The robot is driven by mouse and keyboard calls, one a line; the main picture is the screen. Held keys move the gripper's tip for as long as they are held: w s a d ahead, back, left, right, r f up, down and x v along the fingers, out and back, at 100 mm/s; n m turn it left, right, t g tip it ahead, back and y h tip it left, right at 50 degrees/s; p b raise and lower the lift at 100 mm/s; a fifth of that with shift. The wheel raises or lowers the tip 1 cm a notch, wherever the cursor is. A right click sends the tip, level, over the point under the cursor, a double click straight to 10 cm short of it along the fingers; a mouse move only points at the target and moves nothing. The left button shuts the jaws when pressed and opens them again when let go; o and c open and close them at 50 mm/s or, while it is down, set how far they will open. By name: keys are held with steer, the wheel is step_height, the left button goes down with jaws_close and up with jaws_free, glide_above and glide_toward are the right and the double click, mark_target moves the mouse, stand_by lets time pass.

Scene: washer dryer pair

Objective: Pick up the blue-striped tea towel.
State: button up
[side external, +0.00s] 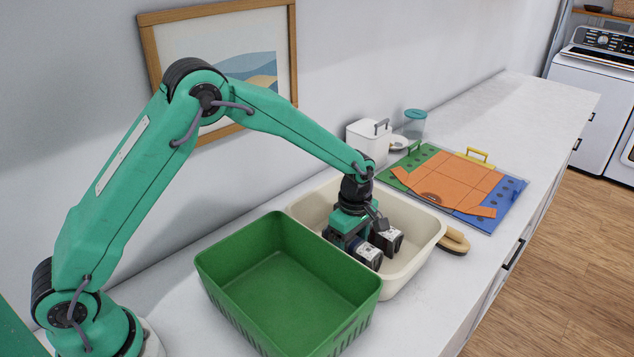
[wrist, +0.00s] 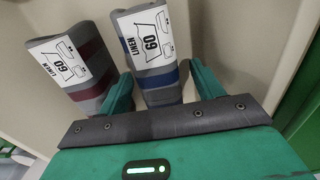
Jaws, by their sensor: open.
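The blue-striped tea towel (wrist: 160,62) is a grey roll with blue bands and a white paper label marked LINEN 60. In the side view it seems to be the nearer roll (side external: 369,255) in the cream tub (side external: 417,273). My gripper (wrist: 161,82) points down into that tub, open, with one finger on each side of the blue-striped roll. Whether the fingers touch the roll I cannot tell. My gripper also shows in the side view (side external: 356,238), partly hiding the rolls. The lower end of the towel is hidden behind my gripper.
A similar roll with dark red bands (wrist: 80,68) lies just left of the blue-striped one, close to the left finger. An empty green tub (side external: 283,291) adjoins the cream tub. A wooden-handled brush (side external: 456,242) and coloured boards (side external: 503,190) lie beyond.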

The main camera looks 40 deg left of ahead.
steer(key=c, duration=0.8)
steer(key=shift+c, duration=0.2)
steer(key=shift+r, duration=0.15)
step_height(320, 180, up, 10)
steer(key=shift+f, duration=0.15)
stand_by(0.4)
steer(key=shift+a+r, duration=0.2)
steer(key=shift+r, duration=1.25)
steer(key=shift+a+r, duration=0.2)
steer(key=shift+r, duration=1.25)
